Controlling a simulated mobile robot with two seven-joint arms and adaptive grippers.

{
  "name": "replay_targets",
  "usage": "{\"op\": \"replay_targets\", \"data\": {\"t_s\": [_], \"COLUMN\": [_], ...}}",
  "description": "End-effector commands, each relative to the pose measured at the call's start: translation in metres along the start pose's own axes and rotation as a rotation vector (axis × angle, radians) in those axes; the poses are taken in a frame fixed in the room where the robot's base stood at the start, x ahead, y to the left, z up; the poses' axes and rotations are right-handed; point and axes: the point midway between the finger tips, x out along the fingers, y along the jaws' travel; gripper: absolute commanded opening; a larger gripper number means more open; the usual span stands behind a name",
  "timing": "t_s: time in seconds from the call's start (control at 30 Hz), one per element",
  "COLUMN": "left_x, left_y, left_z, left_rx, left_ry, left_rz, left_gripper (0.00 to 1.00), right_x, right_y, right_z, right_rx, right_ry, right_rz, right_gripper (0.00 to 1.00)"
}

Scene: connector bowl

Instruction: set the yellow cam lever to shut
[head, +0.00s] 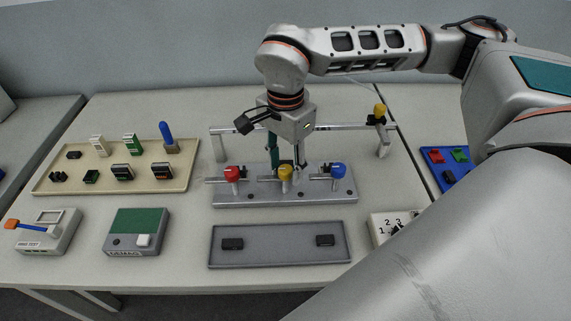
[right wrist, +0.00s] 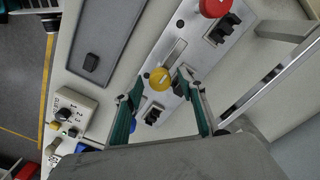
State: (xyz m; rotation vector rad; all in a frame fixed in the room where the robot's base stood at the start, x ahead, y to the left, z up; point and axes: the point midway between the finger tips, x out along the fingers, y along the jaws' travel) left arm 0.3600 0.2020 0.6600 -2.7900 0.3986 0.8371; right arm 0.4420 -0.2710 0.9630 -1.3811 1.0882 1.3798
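The yellow cam lever (head: 285,172) has a round yellow knob and stands on a grey metal block (head: 330,196), between a red-knobbed lever (head: 232,173) and a blue-knobbed lever (head: 338,170). In the right wrist view the yellow knob (right wrist: 160,78) lies near the gap between my fingertips. My right gripper (head: 287,163) is just behind the yellow lever in the head view, pointing down. Its fingers (right wrist: 154,88) are apart with nothing visibly clamped; contact with the knob cannot be told. The lower lever is partly hidden. My left gripper is not in view.
A rail frame (head: 340,127) with a yellow-topped slider (head: 379,112) stands behind the block. A beige tray (head: 50,184) of connectors is left, a grey tray (head: 280,256) in front. Two boxes (head: 135,232) (head: 48,232) stand front left, a numbered box (head: 386,222) front right.

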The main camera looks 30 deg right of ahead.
Motion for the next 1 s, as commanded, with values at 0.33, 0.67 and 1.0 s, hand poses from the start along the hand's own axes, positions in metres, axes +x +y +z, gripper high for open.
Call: {"op": "replay_targets", "data": {"t_s": [0.33,0.67,1.0], "left_x": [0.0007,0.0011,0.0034], "left_y": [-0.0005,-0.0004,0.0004], "left_z": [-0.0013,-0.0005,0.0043], "left_rx": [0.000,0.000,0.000], "left_ry": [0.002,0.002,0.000], "left_rz": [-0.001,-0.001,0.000], "left_gripper": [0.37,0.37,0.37], "right_x": [-0.0002,0.0000,0.0004], "right_y": [0.0000,0.0000,-0.0001], "right_z": [0.0002,0.0003,0.0004], "right_rx": [0.000,0.032,0.243], "right_ry": [0.000,0.000,-0.001], "right_rz": [0.000,0.001,0.000], "right_gripper": [0.01,0.01,0.02]}}
